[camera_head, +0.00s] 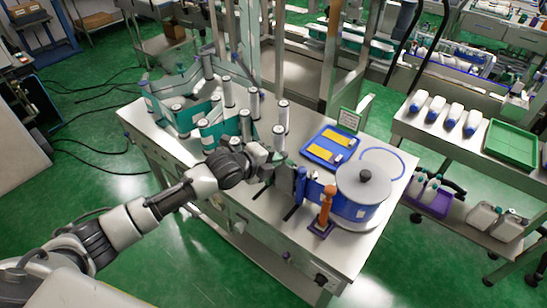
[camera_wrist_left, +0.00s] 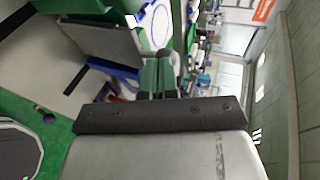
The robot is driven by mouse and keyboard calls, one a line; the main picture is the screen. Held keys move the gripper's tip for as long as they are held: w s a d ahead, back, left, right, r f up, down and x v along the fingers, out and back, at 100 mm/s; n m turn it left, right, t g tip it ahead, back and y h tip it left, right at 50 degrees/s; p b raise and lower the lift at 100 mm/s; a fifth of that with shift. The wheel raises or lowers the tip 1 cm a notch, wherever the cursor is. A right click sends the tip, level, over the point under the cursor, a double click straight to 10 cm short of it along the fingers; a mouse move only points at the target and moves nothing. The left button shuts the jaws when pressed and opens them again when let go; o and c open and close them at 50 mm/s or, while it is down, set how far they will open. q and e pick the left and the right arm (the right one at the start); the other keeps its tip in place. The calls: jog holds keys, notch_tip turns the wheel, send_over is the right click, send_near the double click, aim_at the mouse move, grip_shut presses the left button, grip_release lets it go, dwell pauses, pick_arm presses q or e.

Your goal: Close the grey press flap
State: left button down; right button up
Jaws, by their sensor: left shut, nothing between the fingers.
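My left arm comes in from the left in the head view. Its gripper (camera_head: 272,163) is over the steel bench, beside the upright rollers and just left of the blue bracket. In the left wrist view the gripper fingers (camera_wrist_left: 158,76) are together with nothing between them. A flat grey panel (camera_wrist_left: 108,45), which looks like the press flap, stands left of the fingers in that view, apart from them. In the head view a dark grey plate (camera_head: 285,180) shows near the gripper; I cannot tell whether it is the same part. My right gripper is in neither view.
A blue drum with a grey lid (camera_head: 362,185) and an orange-handled post (camera_head: 326,205) stand right of the gripper. A blue tray (camera_head: 318,150) with yellow pieces lies behind. Several upright rollers (camera_head: 281,118) crowd the left. The bench front (camera_head: 285,235) is mostly clear.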

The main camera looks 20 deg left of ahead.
pick_arm(q)
jog(key=shift+w, duration=0.1)
jog(key=shift+w+d+r+g+y, duration=0.15)
jog(key=shift+w+d+g, duration=0.1)
jog(key=shift+w, duration=0.1)
jog(key=shift+w+d+r+g+y, duration=0.1)
jog(key=shift+w+r+g+y, duration=0.05)
jog(key=shift+w+g, duration=0.15)
jog(key=shift+r, duration=0.15)
